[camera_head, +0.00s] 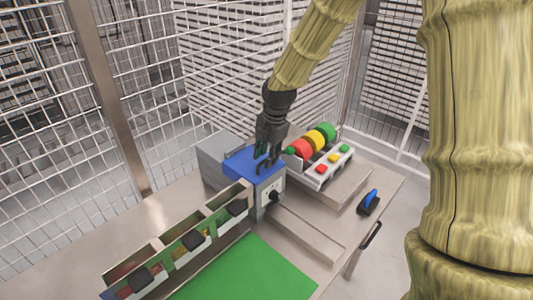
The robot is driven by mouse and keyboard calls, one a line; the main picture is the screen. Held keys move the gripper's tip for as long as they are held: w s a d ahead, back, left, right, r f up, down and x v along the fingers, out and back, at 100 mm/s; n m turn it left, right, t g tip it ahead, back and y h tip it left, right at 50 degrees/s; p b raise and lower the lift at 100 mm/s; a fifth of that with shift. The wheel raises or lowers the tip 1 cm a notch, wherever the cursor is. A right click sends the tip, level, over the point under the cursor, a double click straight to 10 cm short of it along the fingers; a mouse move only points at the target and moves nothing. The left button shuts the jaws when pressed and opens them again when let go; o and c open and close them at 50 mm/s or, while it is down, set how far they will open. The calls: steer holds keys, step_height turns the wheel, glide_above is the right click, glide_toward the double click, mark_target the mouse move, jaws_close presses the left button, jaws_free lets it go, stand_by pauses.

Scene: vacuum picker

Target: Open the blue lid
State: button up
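The blue lid (238,166) lies flat on top of a grey box (263,200) with a round dark knob (274,195) on its front. The lid looks closed. My gripper (266,163) points down over the right part of the lid, with its fingers spread apart and nothing seen between them. The fingertips are at or just above the lid; I cannot tell whether they touch it. The gripper hides part of the lid's back and right side.
Right of the box is a tray (325,174) with red, yellow and green wheels and buttons. Front left is a row of bins (181,249) with black parts. A green mat (245,272) lies in front. A blue-and-black item (368,202) stands at right. Wire fencing encloses the back.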

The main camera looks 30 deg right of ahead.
steer(key=shift+f, duration=0.25)
jaws_close()
